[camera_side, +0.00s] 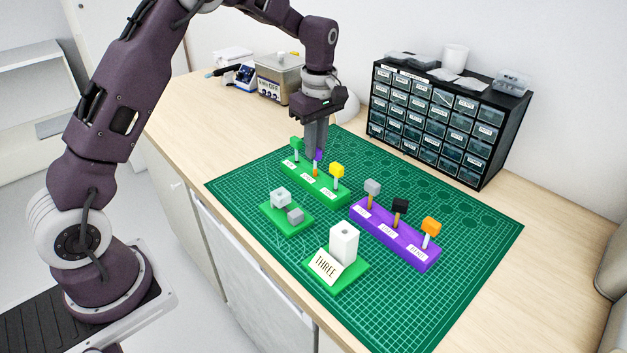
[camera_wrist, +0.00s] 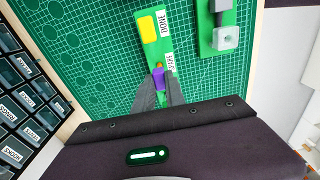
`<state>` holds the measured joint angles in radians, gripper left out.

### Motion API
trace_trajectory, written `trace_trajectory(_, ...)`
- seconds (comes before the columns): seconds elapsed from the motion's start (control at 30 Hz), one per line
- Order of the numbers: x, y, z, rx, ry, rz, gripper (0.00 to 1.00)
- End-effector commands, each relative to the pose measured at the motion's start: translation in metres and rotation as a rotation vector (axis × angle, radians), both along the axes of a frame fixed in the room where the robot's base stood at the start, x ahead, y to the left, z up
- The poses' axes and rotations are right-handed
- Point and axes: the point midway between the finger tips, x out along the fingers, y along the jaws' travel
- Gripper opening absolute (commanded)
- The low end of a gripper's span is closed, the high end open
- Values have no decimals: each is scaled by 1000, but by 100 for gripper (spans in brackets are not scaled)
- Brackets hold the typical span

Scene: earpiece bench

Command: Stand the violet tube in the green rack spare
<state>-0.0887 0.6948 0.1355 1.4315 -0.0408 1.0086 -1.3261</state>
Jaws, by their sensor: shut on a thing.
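My gripper (camera_side: 317,150) is shut on the violet tube (camera_side: 318,155), its fingers on either side of the violet cap. The tube's orange-brown stem shows below the cap, pointing down at the middle place of the green rack (camera_side: 325,193). I cannot tell whether its lower end is seated in the rack or just above it. In the wrist view the violet tube (camera_wrist: 158,79) is between my fingertips (camera_wrist: 158,88), beside a small white label on the green rack (camera_wrist: 150,50). A green-capped tube (camera_side: 296,145) and a yellow-capped tube (camera_side: 337,172) stand at the rack's ends.
A purple rack (camera_side: 392,237) holds grey, black and orange tubes to the right. A small green base (camera_side: 288,221) with grey blocks and a green stand (camera_side: 340,280) with a white block and a card reading THREE are in front. A drawer cabinet (camera_side: 440,120) stands behind.

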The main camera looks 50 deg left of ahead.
Motion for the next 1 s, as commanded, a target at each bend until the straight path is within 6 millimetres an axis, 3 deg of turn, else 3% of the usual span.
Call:
trace_trajectory(0.47,0,0,-5,0,0,0,0)
trace_trajectory(0.5,0,0,-5,0,0,0,19)
trace_trajectory(0.6,0,0,-5,0,0,0,39)
trace_trajectory(0.9,0,0,-4,0,-1,0,40)
trace_trajectory(1.0,1,0,8,1,-4,0,40)
